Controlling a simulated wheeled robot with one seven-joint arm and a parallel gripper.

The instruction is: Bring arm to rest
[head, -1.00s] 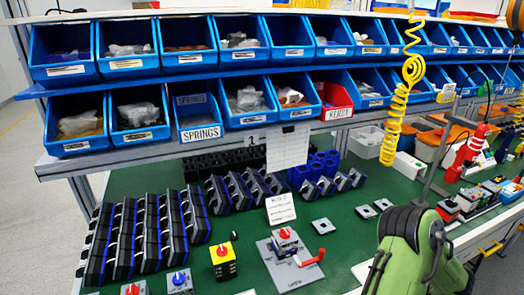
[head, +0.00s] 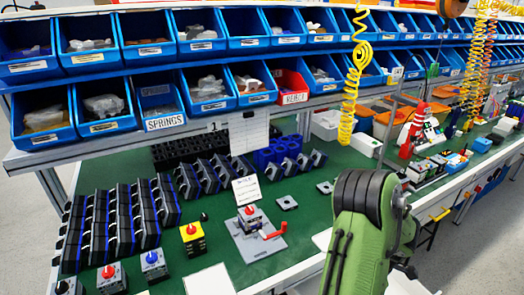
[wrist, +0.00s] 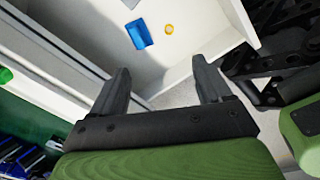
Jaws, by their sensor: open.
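My green arm (head: 365,215) rises at the lower right of the head view, in front of the green workbench; its gripper end is hidden there. In the wrist view my gripper (wrist: 163,78) is open, with its two dark fingers apart and nothing between them. A rotary switch with a red knob (head: 250,212) sits on a grey plate (head: 258,240) with a red handle, left of my arm. A yellow box switch with a red knob (head: 193,237) stands further left. More switches with red or blue knobs stand at the bench's front left.
Beyond the fingers in the wrist view, a white open container (wrist: 195,25) holds a blue piece (wrist: 139,34) and a yellow ring (wrist: 169,29). Two rows of blue bins (head: 207,90) line the back. Yellow coiled hoses (head: 352,90) hang above the bench. Black parts fill the bench's left.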

